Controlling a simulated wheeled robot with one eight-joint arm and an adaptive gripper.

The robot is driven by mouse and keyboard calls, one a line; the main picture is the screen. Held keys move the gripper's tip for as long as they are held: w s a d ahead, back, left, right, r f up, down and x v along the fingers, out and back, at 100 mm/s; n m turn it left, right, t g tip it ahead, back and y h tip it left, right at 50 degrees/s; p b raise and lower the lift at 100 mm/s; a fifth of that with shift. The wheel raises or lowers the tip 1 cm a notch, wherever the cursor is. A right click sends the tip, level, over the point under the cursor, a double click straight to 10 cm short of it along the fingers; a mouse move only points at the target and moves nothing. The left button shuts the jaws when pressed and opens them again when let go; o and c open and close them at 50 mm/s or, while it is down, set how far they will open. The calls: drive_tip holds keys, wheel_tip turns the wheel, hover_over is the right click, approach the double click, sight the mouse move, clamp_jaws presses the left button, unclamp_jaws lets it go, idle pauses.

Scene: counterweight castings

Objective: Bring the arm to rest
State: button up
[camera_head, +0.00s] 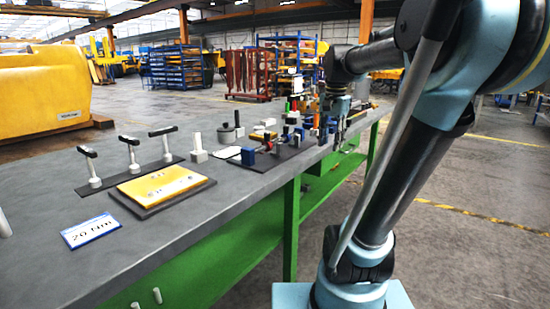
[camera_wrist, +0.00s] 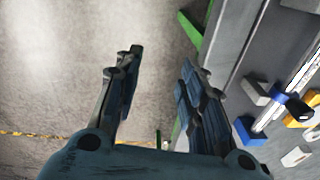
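My gripper (camera_wrist: 158,62) is open and empty in the wrist view, its two dark fingers apart with bare concrete floor between them. In the head view my gripper (camera_head: 339,132) hangs beside the far part of the workbench (camera_head: 55,195), at its right edge; its fingers are small and partly lost against the clutter there. My arm reaches up from the lower right and bends over toward the bench.
Three T-handled tools (camera_head: 131,152) stand in a row on the bench. A yellow plate (camera_head: 160,185) lies on a dark mat, near a "20 Nm" card (camera_head: 90,230). Several blue, white and yellow parts crowd the far end. The floor (camera_head: 480,185) right of the bench is clear.

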drive_tip(key=s+f+n, duration=0.4)
drive_tip(key=s+f, duration=0.4)
drive_tip(key=f, duration=0.3)
drive_tip(key=s+f+n+t, duration=0.1)
drive_tip(key=s+f+n, duration=0.3)
drive_tip(key=s+f, duration=0.5)
wheel_tip(320, 180, down, 2)
drive_tip(key=shift+f+n, duration=0.15)
drive_tip(key=shift+n, duration=0.15)
drive_tip(key=shift+s+d, duration=0.1)
drive_tip(key=shift+w+f, duration=0.2)
drive_tip(key=shift+w, duration=0.25)
drive_tip(key=shift+d, duration=0.1)
